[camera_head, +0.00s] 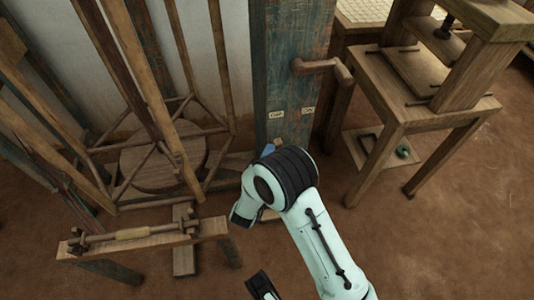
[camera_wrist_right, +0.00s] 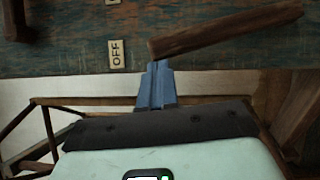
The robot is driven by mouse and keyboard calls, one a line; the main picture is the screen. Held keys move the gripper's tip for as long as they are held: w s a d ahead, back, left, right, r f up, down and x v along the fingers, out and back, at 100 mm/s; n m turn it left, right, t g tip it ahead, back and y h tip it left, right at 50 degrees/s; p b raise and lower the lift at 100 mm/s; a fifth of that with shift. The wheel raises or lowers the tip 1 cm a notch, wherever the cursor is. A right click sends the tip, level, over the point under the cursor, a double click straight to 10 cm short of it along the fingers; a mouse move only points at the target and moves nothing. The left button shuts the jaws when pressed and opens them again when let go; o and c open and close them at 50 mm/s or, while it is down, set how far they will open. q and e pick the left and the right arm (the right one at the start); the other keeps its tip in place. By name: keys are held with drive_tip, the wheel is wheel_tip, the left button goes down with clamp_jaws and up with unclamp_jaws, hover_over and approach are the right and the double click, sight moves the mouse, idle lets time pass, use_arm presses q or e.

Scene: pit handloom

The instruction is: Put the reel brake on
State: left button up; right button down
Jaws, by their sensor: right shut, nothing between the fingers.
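The reel brake lever, a brown wooden bar (camera_wrist_right: 228,30), lies slanted across the blue-green post in the right wrist view. Its near end is right by my fingertips; I cannot tell whether they touch. My right gripper (camera_wrist_right: 157,66) is shut and empty, its blue-grey fingers together. In the head view two plates, the left plate (camera_head: 277,115) and the right plate (camera_head: 308,111), sit on the post (camera_head: 290,60). My left gripper is not identifiable.
A wooden reel frame with a round disc (camera_head: 165,157) and upright rods stands left of the post. A wooden crank handle (camera_head: 320,66) juts from the post above the plates. A wooden stand (camera_head: 430,85) is at the right. The floor at lower right is clear.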

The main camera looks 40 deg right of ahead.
use_arm(q)
drive_tip(key=w+r+t+p, duration=0.2)
drive_tip(key=w+r+p, duration=0.1)
drive_tip(key=w+r, duration=0.15)
use_arm(e)
drive_tip(key=shift+s+d+r+m, duration=0.6)
drive_tip(key=shift+d+r, duration=0.1)
drive_tip(key=shift+d, duration=0.15)
use_arm(q)
drive_tip(key=s+d+r+m+g+h+p, duration=0.1)
drive_tip(key=s+d+r+g+p, duration=0.3)
drive_tip(key=s+r, duration=0.3)
drive_tip(key=s+d+p, duration=0.1)
drive_tip(key=s, duration=0.2)
drive_tip(key=shift+s+d+h+p, duration=0.25)
drive_tip(key=shift+s+h+p, duration=0.05)
drive_tip(key=shift+p, duration=0.1)
use_arm(e)
drive_tip(key=s+d+m+g+y, duration=0.1)
drive_tip(key=s+d+m+y, duration=0.1)
drive_tip(key=d, duration=0.6)
drive_tip(key=shift+s+d+r+m+y, duration=0.25)
drive_tip(key=shift+s+m, duration=0.45)
drive_tip(key=shift+s, duration=0.55)
